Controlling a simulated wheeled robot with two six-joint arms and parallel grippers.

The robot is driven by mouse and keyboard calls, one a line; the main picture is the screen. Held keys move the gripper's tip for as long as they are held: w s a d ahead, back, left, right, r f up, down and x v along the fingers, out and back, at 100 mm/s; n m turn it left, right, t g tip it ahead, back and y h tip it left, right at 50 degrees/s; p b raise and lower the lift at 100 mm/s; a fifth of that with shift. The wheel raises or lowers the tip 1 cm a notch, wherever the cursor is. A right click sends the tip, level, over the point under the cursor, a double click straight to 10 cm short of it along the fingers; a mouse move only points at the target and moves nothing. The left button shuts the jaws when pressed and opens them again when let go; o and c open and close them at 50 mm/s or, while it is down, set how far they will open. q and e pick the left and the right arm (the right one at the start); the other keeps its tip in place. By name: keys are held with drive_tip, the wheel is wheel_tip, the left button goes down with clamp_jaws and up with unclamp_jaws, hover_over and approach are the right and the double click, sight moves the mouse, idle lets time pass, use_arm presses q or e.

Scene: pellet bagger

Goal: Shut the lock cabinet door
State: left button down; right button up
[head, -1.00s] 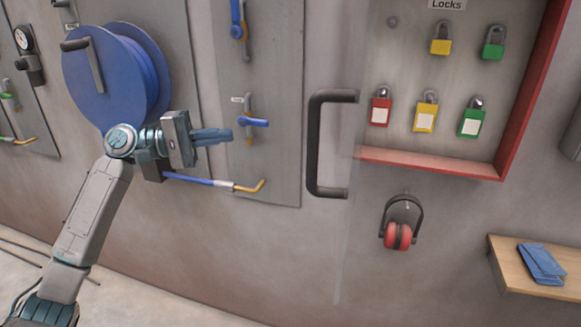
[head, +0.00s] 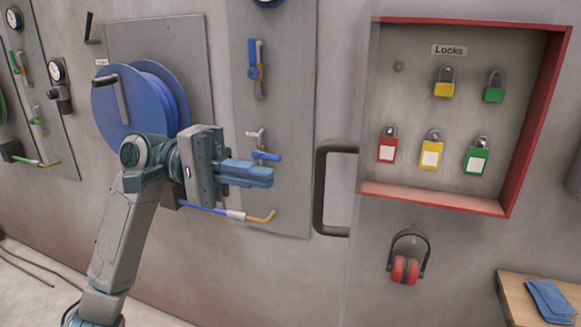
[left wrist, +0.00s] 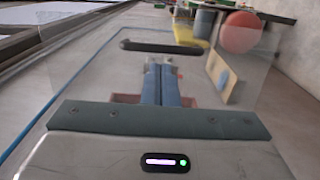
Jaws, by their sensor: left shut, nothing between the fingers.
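The lock cabinet (head: 435,201) is a red-framed box on the wall at the right of the head view, labelled "Locks". Its clear door (head: 362,260) stands open, swung out from the cabinet's left side, with a dark bar handle (head: 320,190). The handle (left wrist: 160,47) and clear panel also show in the left wrist view, ahead of my fingers. My left gripper (head: 262,173) is shut and empty, left of the handle in the head view and apart from it in the picture; its blue fingers (left wrist: 161,80) point toward the handle. My right gripper is out of view.
Several padlocks (head: 430,150) hang in the cabinet. Red ear muffs (head: 405,268) hang below it. A blue hose reel (head: 125,100) and valve panel (head: 290,205) are on the wall behind my left arm.

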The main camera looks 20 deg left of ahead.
use_arm(q)
drive_tip(key=d+p, duration=0.2)
drive_tip(key=d, duration=0.3)
drive_tip(key=shift+s+d, duration=0.15)
drive_tip(key=shift+d, duration=0.05)
idle(0.4)
